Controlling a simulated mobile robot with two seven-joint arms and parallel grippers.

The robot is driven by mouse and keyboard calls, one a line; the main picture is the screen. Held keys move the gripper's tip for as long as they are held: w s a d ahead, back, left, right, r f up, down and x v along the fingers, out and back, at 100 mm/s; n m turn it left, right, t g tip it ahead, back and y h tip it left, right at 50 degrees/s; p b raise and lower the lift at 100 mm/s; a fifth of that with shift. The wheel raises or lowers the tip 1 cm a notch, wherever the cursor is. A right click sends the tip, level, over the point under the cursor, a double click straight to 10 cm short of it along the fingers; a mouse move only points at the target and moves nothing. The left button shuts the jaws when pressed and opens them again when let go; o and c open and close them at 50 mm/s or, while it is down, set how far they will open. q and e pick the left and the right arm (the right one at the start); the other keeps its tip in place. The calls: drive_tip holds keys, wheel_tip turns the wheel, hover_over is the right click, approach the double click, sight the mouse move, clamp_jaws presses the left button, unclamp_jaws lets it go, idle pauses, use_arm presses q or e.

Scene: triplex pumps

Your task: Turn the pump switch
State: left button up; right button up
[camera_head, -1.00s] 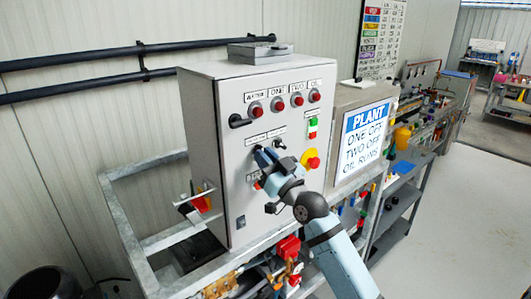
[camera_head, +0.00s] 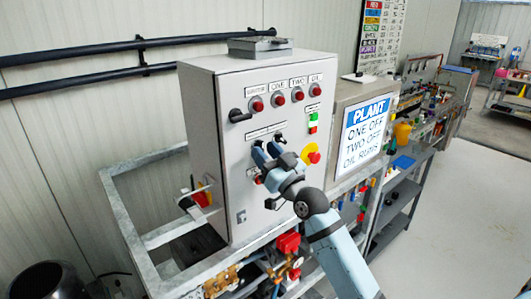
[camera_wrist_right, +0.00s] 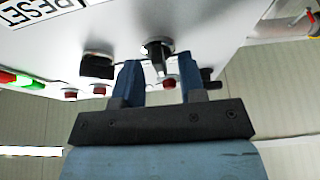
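The grey control cabinet (camera_head: 225,185) carries two black rotary switches in its middle row. My right gripper (camera_head: 267,150) is at the cabinet front. In the right wrist view its two blue fingers (camera_wrist_right: 160,82) are spread apart, with one black switch (camera_wrist_right: 156,48) in line with the gap between them. I cannot tell if they touch it. That switch is hidden behind the fingers in the head view. The other black switch (camera_head: 280,138) is just right of the gripper; it also shows in the wrist view (camera_wrist_right: 97,66). My left gripper is not in view.
Red lamps (camera_head: 278,98) line the cabinet top, with a black handle (camera_head: 238,116) at left. A green-and-red button block (camera_head: 313,122) and a red stop button on yellow (camera_head: 313,157) are right of the gripper. A plant screen (camera_head: 364,135) stands beside the cabinet.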

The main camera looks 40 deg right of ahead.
drive_tip(key=b+v, duration=0.4)
drive_tip(key=v, duration=0.9)
drive_tip(key=shift+s, duration=0.3)
drive_tip(key=shift+a, duration=0.1)
drive_tip(key=s+a+f+g, duration=0.1)
drive_tip(key=a+f+g, duration=0.25)
drive_tip(key=f, duration=0.75)
drive_tip(key=a+f+g, duration=0.2)
drive_tip(key=a+f, duration=0.2)
drive_tip(key=f, duration=0.6)
drive_tip(key=s+a+f+g, duration=0.2)
drive_tip(key=s+a+f, duration=0.1)
drive_tip(key=f, duration=0.3)
drive_tip(key=s+a+f+n+g, duration=0.1)
drive_tip(key=s+a+f+g, duration=0.1)
drive_tip(key=s+a+f, duration=0.2)
drive_tip(key=s+a+f+n+g+y, duration=0.1)
drive_tip(key=s+a+f+g, duration=0.1)
drive_tip(key=s+f, duration=0.4)
wheel_tip(320, 180, down, 4)
drive_tip(key=shift+a+f, duration=0.1)
drive_tip(key=shift+a, duration=0.65)
